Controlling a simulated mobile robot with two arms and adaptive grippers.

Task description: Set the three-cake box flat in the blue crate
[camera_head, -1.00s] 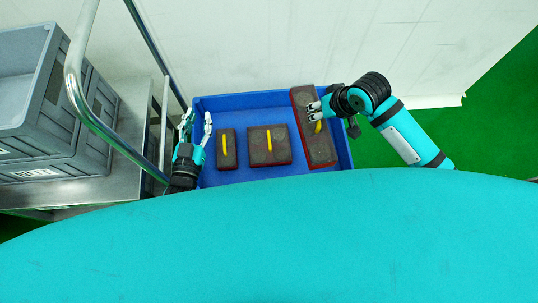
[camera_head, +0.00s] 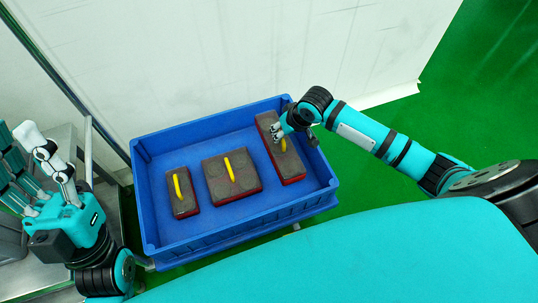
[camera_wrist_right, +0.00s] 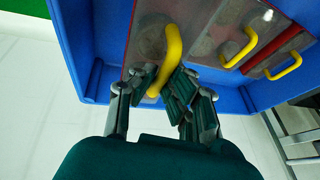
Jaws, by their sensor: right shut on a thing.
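The three-cake box (camera_head: 285,166), long and grey-brown with red sides and a yellow handle, is inside the blue crate (camera_head: 240,236) along its right side. My right gripper (camera_head: 278,131) is shut on this box's handle, near its far half. In the right wrist view, the fingers (camera_wrist_right: 160,88) close around the yellow handle (camera_wrist_right: 174,48). The box looks level and low between the crate walls; whether its underside touches the floor is hidden. My left gripper (camera_head: 22,140) is empty with its fingers spread, outside the crate to the left.
A wider box (camera_head: 215,172) and a narrow box (camera_head: 175,206), both with yellow handles, lie in the crate left of the long box. Crate floor shows between them. A metal frame stands left of the crate, and a pale wall (camera_head: 220,60) rises behind it.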

